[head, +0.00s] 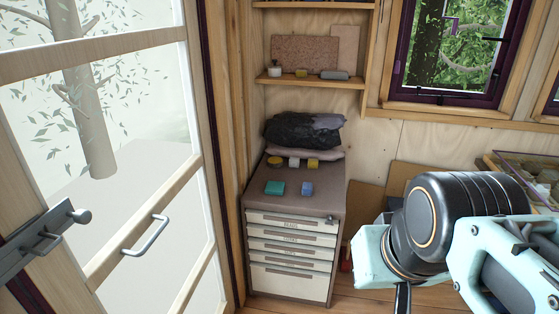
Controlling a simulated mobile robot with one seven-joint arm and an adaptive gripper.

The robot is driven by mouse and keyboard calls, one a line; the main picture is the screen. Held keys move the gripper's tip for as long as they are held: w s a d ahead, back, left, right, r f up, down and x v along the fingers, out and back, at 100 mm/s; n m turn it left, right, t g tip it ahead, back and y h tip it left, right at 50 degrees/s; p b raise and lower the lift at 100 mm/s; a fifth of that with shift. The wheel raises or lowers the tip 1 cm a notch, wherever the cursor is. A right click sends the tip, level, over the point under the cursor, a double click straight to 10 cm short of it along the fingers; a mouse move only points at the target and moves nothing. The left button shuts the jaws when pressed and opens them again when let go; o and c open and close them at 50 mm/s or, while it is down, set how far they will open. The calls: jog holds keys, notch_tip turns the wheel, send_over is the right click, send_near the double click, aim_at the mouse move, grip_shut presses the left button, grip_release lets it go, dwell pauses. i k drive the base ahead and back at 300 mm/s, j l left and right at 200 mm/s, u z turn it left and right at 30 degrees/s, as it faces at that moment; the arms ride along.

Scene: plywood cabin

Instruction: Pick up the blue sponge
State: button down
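A small blue block (307,189), which looks like the blue sponge, lies on the brown top of the drawer cabinet (291,203), near its front right. A teal block (275,188) lies to its left, with a gap between them. My arm fills the lower right of the head view, in front of and to the right of the cabinet, apart from the blue sponge. The fingers of my gripper cannot be made out in this view. Nothing covers the blue sponge.
Behind the sponge are a round yellow item (275,161), a white item (294,162) and a yellow block (313,163). Dark bags (303,130) lie at the back. A glazed door (150,200) stands left; a shelf (318,80) hangs above. The cabinet top's front is clear.

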aim_at(306, 190)
jog(key=i+l, duration=0.15)
jog(key=i, duration=0.6)
jog(key=i+l, duration=0.15)
jog(key=i, duration=0.6)
